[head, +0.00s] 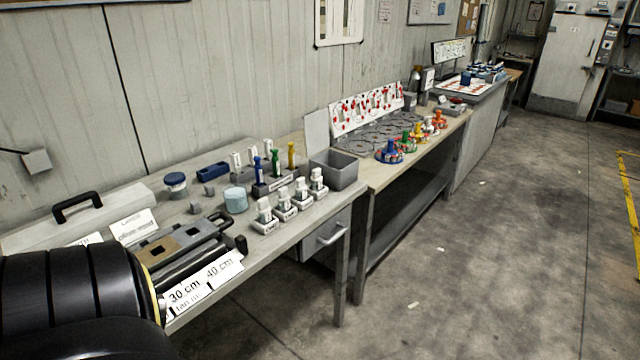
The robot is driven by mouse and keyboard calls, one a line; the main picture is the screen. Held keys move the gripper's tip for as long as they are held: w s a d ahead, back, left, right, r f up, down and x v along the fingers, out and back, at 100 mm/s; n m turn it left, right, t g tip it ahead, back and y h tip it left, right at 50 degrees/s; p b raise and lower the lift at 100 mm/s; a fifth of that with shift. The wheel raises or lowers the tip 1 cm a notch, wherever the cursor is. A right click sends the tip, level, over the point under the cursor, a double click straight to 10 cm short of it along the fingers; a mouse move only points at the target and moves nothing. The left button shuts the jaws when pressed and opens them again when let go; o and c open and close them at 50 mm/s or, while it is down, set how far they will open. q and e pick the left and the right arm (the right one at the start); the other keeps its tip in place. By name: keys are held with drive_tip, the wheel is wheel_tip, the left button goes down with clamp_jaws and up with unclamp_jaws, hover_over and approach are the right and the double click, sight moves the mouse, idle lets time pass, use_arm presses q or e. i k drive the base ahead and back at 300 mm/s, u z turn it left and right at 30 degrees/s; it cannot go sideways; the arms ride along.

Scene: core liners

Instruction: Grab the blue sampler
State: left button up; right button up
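The lower part of the blue sampler is hidden in the rack. A black rounded part at the lower left looks like my own arm. Neither of my grippers shows in this view.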

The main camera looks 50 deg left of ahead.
sight(258, 169)
drive_tip(key=z, duration=0.2)
drive_tip(key=i, duration=0.8)
drive_tip(key=u, duration=0.7)
drive_tip(key=i, duration=1.6)
drive_tip(key=u, duration=1.9)
drive_tip(key=i, duration=0.55)
drive_tip(key=u, duration=0.5)
